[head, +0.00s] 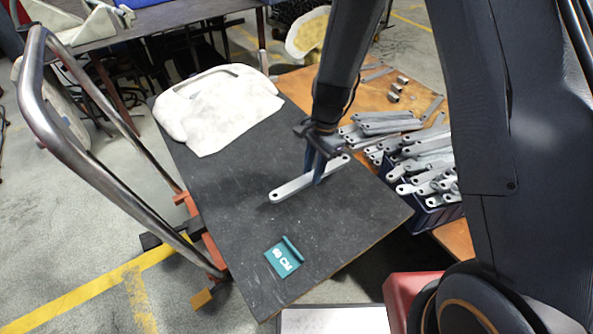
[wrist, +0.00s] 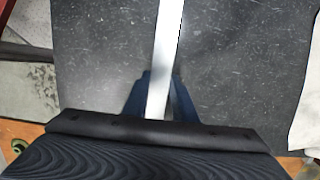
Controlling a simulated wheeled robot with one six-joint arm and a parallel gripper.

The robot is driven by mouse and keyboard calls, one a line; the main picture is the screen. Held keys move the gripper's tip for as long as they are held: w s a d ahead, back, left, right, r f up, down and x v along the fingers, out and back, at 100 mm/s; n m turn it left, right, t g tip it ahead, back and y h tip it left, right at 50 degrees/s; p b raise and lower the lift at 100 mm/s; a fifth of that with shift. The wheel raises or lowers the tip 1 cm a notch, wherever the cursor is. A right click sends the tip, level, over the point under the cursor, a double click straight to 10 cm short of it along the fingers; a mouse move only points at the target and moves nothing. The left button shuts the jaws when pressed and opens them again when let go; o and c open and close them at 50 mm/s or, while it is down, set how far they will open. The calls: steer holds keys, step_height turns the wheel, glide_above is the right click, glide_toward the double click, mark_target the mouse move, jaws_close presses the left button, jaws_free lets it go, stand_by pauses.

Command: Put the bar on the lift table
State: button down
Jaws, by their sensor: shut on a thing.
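The bar (head: 292,188) is a flat grey metal strip with rounded ends and a hole near each end. My gripper (head: 318,178) is shut on it near its right part, in the head view. In the wrist view the bar (wrist: 167,50) runs up from between the two blue fingers (wrist: 158,100). The lift table (head: 215,185) has a dark, scuffed top and a steel push handle at left. The bar is over the middle of this top, close to the surface. I cannot tell whether it touches.
A white moulded part (head: 215,108) lies at the table's far end. A teal block (head: 283,257) with white lettering sits near the front. A blue crate (head: 432,180) full of similar bars stands at right on a wooden surface (head: 290,80). The top around the bar is clear.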

mark_target(312, 191)
steer(key=shift+f, duration=3.1)
steer(key=shift+f, duration=0.1)
steer(key=c, duration=1.5)
jaws_free()
steer(key=shift+o, duration=0.2)
